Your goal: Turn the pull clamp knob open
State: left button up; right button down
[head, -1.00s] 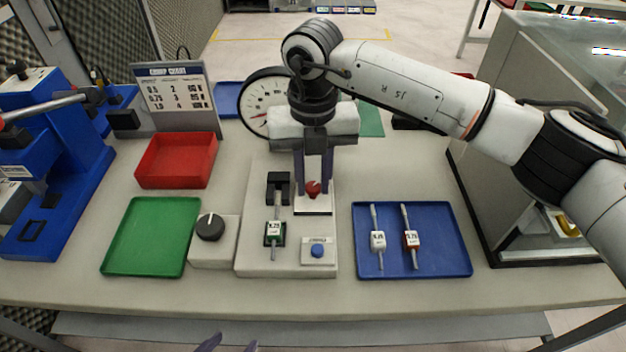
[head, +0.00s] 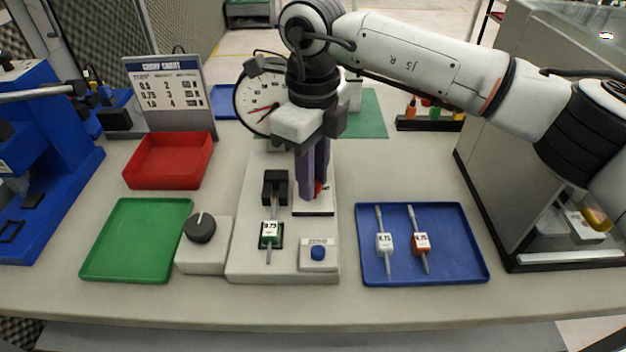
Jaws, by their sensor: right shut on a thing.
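The red pull clamp knob (head: 320,188) sits on a white plate (head: 314,210) at the right rear part of the pale test stand (head: 285,270). My right gripper (head: 312,190) reaches down from above and is shut on the knob. Its purple fingers hide most of the knob, and only a red part shows at their right edge. A small labelled part (head: 269,232) with a metal pin stands left of the knob, below a black block (head: 275,186). My left gripper is out of view.
A black dial (head: 201,227) and a blue zero button (head: 318,252) are in front. Red (head: 128,178), green (head: 100,262) and blue (head: 425,277) trays flank the stand.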

jog(key=n+b, duration=0.1)
jog(key=n, duration=0.5)
jog(key=shift+r, duration=0.1)
jog(key=shift+w+n, duration=0.1)
jog(key=shift+n, duration=0.2)
dwell(0.3)
jog(key=c, duration=1.5)
grip_release()
notch_tip(320, 180, up, 10)
jog(key=shift+r, duration=0.15)
